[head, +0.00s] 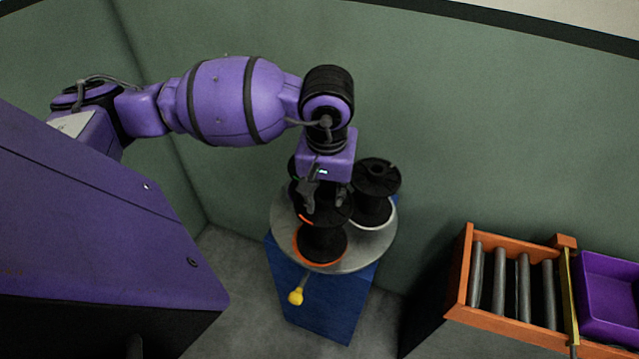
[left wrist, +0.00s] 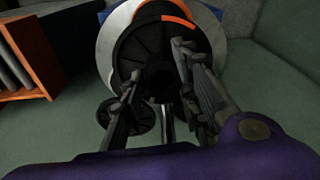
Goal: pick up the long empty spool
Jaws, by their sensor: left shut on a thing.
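A black spool (head: 322,240) with an orange lower rim stands at the front of a round grey turntable (head: 375,245). My left gripper (head: 322,203) reaches down onto its top from above and is shut on it. In the left wrist view, the black flange of this spool (left wrist: 150,48) carries an orange arc, and the fingers (left wrist: 158,70) lie on both sides of its dark centre. The exact contact is hard to see. A second black spool (head: 376,180) with a pale lower rim stands just behind right. My right gripper is not in view.
The turntable sits on a blue pedestal (head: 325,308) with a yellow-knobbed lever (head: 296,297). At right are an orange-framed rack of grey rollers (head: 500,282) and a purple bin (head: 608,295). A green wall (head: 470,120) stands close behind the spools.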

